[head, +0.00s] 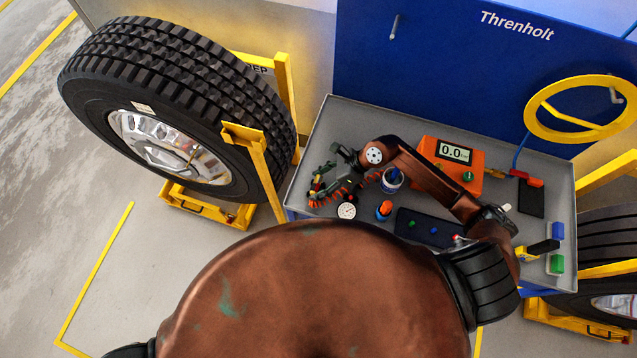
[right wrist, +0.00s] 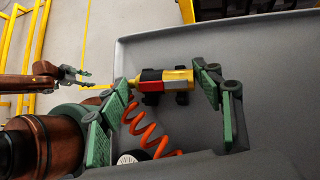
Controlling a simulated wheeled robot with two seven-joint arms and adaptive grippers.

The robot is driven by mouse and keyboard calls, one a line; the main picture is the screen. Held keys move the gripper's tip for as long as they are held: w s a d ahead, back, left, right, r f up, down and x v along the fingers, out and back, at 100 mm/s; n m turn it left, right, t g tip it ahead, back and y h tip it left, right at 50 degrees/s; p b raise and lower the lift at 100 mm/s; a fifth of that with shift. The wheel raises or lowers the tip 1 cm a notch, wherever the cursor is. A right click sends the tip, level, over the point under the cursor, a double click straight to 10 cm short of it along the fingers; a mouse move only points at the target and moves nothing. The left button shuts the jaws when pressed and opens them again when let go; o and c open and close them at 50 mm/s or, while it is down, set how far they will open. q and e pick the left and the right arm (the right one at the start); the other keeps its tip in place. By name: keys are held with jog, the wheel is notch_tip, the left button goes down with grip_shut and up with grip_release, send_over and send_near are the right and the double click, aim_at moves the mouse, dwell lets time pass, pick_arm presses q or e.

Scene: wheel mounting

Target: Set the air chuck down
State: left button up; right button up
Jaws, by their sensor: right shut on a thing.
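The air chuck (right wrist: 178,76), with a brass-yellow end and black and red parts, lies between the green fingers of my right gripper (right wrist: 165,88) in the right wrist view. The gripper is shut on it, with a finger at each end. Two small black blocks (right wrist: 182,99) show just below the chuck, on or over the grey tray; I cannot tell whether it touches them. In the head view, my right gripper (head: 322,178) is at the left end of the cart top, and the chuck is mostly hidden. My left gripper (right wrist: 80,77) shows small in the wrist view, fingers apart and empty.
An orange coiled hose (right wrist: 150,132) runs close under the gripper. The grey cart top (head: 325,118) also holds a dial gauge (head: 347,211), a blue-and-white cup (head: 391,181) and an orange box with a display (head: 435,150). A big tyre (head: 190,60) stands left of the cart.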

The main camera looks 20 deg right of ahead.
jog(key=shift+f, duration=0.2)
jog(key=o, duration=1.3)
jog(key=shift+r, duration=0.2)
jog(key=v, duration=1.2)
jog(key=shift+b, duration=0.3)
